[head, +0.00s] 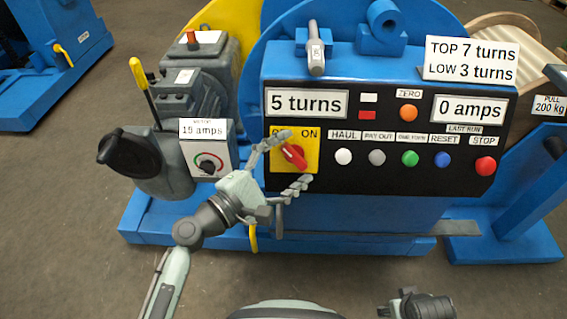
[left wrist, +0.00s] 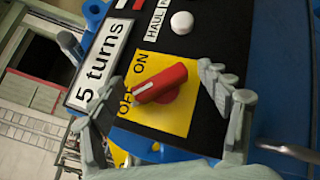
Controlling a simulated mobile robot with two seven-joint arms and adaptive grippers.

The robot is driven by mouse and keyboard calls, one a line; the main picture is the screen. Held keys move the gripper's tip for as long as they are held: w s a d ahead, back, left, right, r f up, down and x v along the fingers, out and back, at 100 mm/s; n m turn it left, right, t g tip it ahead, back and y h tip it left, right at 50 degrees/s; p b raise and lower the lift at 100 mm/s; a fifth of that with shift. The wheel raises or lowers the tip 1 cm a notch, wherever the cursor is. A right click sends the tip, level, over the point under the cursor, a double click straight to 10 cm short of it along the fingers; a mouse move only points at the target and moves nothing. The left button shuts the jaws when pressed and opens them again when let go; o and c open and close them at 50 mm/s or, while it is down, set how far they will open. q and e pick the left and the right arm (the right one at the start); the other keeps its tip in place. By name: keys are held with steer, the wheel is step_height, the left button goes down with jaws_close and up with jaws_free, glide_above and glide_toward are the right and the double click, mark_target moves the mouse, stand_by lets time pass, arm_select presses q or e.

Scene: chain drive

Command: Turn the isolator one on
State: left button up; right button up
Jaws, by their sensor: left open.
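The isolator is a red rotary handle (head: 294,156) on a yellow plate (head: 310,136) marked OFF and ON, at the left end of the black control panel. In the left wrist view the red handle (left wrist: 160,84) has its white line pointing to OFF. My left gripper (head: 300,158) is open in front of the plate, one finger above the handle and one below. In the wrist view its fingers (left wrist: 160,105) stand on either side of the handle, apart from it. The upper finger hides part of the OFF label in the head view.
The panel (head: 380,128) also carries a white HAUL button (head: 343,156), a red STOP button (head: 485,166) and several others. A motor unit with a 15 amps box (head: 203,150), a yellow-topped lever (head: 139,75) and a black knob stands left. Open floor lies in front.

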arm_select(q)
steer(key=v, duration=1.2)
steer(key=shift+c, duration=0.5)
